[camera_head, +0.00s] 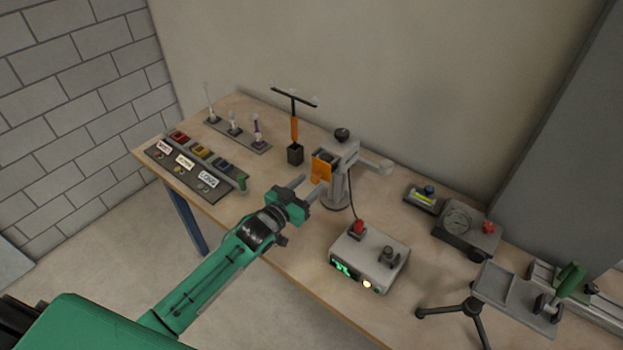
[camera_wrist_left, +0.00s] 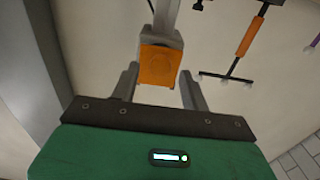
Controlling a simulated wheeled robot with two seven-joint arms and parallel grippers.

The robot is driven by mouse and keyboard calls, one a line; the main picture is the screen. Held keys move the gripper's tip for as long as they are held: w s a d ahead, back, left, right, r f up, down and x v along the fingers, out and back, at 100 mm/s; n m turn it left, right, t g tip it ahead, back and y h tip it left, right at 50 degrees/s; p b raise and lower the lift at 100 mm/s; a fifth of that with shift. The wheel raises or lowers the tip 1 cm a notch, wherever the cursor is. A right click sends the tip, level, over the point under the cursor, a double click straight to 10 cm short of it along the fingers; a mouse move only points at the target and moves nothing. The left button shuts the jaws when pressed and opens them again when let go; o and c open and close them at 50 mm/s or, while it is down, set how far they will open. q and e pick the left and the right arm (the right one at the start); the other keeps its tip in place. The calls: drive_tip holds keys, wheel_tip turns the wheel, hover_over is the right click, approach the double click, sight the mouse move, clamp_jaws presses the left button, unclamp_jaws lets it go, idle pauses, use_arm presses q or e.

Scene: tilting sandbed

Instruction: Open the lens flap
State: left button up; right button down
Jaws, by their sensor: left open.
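The lens flap is an orange plate (camera_head: 321,170) on the near left side of a grey column-like instrument (camera_head: 341,180) standing on the table. My left gripper (camera_head: 306,190) is open, its two grey fingers pointing at the flap. In the left wrist view the orange flap (camera_wrist_left: 159,66) shows between and beyond the fingertips (camera_wrist_left: 158,78). The flap looks shut over the instrument's head, though its hinge cannot be made out. I cannot tell whether a finger touches it. My right gripper is not in view.
A control box (camera_head: 369,257) with a red knob stands right of the instrument. An orange-handled T-shaped tool (camera_head: 294,127) stands in a dark holder behind left. Labelled trays (camera_head: 188,165) lie at left. A gauge block (camera_head: 466,231) and tripod plate (camera_head: 517,298) stand at right.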

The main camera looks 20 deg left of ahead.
sight(318, 173)
use_arm(q)
drive_tip(key=shift+x, duration=1.05)
clamp_jaws()
